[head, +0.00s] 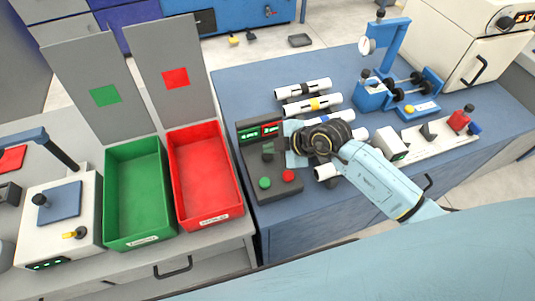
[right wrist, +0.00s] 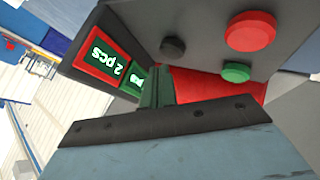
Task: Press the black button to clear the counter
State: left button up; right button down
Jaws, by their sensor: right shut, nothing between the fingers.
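The dark counter box (head: 252,163) stands on the blue bench, with a green and a red display on its raised back part. In the right wrist view the red display (right wrist: 102,57) reads "2 pcs"; the green display (right wrist: 132,80) is partly covered. The black button (right wrist: 172,47) shows clear of the fingers there. A red button (head: 288,176) and a green button (head: 265,183) sit nearer the box's front. My right gripper (head: 269,150) is shut and empty, its fingertips over the box between the displays and those buttons. Contact with the black button cannot be told. My left gripper is out of view.
A green bin (head: 106,205) and a red bin (head: 240,205) stand left of the box. Several white pipes (head: 303,88) lie on holders behind and beside my right arm. A blue press (head: 378,60) and other devices fill the bench's right side.

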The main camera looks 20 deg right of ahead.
aim_at(272, 157)
jog(key=shift+f, duration=0.1)
jog(key=shift+f, duration=0.35)
jog(key=shift+f, duration=0.45)
dwell(0.8)
jog(key=shift+r+p, duration=0.9)
jog(key=shift+p, duration=0.45)
notch_tip(272, 157, up, 5)
jog(key=p, duration=0.6)
